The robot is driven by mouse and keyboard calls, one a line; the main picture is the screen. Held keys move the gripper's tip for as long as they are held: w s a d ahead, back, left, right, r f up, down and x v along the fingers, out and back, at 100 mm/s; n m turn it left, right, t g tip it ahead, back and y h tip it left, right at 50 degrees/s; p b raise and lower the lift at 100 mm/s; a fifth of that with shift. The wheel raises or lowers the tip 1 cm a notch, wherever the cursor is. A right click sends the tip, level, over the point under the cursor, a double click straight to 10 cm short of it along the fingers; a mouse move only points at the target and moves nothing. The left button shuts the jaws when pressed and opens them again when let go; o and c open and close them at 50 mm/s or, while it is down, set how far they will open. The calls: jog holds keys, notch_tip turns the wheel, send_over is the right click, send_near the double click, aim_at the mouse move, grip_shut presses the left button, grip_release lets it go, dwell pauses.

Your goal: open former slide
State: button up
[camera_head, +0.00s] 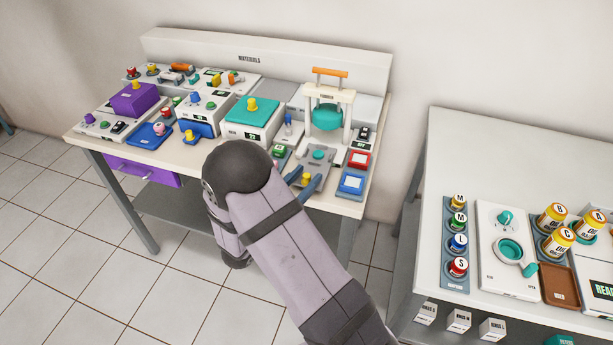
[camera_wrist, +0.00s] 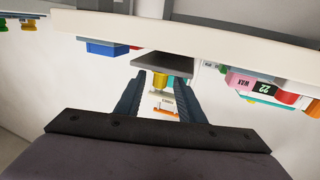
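The former (camera_head: 327,115) stands at the right end of the materials table, a white frame with an orange top handle and teal parts. In front of it is a grey slide plate (camera_head: 316,160) with a yellow knob (camera_head: 306,179) at its front. The plate (camera_wrist: 163,61) and the yellow knob (camera_wrist: 159,80) also show in the wrist view. My gripper (camera_head: 303,185) is at the slide's front edge. In the wrist view its two dark blue fingers (camera_wrist: 158,82) are apart, one on each side of the knob, with gaps visible. Contact with the knob is not visible.
A blue-framed pad (camera_head: 352,183) and a red one (camera_head: 358,160) lie right of the slide. A teal-topped box (camera_head: 252,110) stands left. My arm hides the table's front middle. A second table (camera_head: 500,165) stands at the right, with floor between.

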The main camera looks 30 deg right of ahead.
jog(key=v, duration=0.6)
jog(key=shift+b, duration=0.45)
jog(key=shift+r, duration=0.1)
